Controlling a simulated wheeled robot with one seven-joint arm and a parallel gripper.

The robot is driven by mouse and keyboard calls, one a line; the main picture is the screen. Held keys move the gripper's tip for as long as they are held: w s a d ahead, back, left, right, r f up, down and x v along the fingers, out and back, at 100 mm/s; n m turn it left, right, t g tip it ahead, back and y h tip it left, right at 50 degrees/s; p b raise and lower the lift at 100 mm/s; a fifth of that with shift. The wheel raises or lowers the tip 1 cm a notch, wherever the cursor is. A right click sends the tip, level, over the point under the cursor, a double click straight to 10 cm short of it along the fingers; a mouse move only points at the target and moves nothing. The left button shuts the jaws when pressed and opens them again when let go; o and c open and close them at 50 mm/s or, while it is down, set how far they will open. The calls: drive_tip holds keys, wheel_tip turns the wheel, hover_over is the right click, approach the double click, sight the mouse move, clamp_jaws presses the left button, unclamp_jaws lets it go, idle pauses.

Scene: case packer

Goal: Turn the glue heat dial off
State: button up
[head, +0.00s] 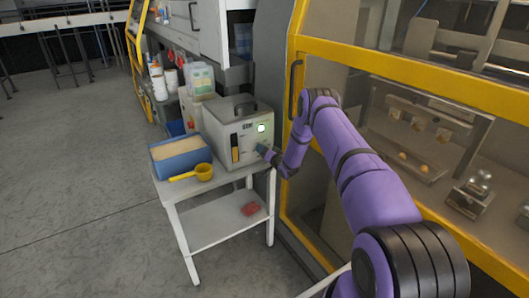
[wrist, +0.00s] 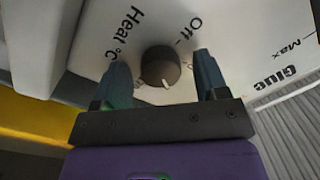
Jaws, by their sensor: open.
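The glue heat dial (wrist: 158,62) is a dark round knob on the pale panel of the glue unit (head: 222,132). Its white pointer mark faces the bottom of the wrist view, away from the printed "Off" at its upper right. "Heat °C" is printed at its upper left. My gripper (wrist: 161,68) is open, with one finger on each side of the dial; a gap shows on both sides, and I cannot tell how deep the fingers reach. In the head view my gripper (head: 265,151) is at the unit's front, hiding the dial.
The unit stands on a white cart (head: 215,222) with a blue box (head: 182,168) of tan material and a yellow scoop (head: 203,172). A red item (head: 250,209) lies on the lower shelf. A yellow-framed machine (head: 350,64) stands close at right. Open floor lies left.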

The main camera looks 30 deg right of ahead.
drive_tip(key=c, duration=0.9)
drive_tip(key=shift+n, duration=0.4)
drive_tip(key=n, duration=0.4)
drive_tip(key=shift+n, duration=0.3)
drive_tip(key=n, duration=0.4)
drive_tip(key=shift+g+h, duration=0.3)
drive_tip(key=n, duration=0.7)
drive_tip(key=shift+h, duration=0.3)
drive_tip(key=n, duration=0.6)
drive_tip(key=shift+h, duration=0.3)
drive_tip(key=shift+n, duration=0.4)
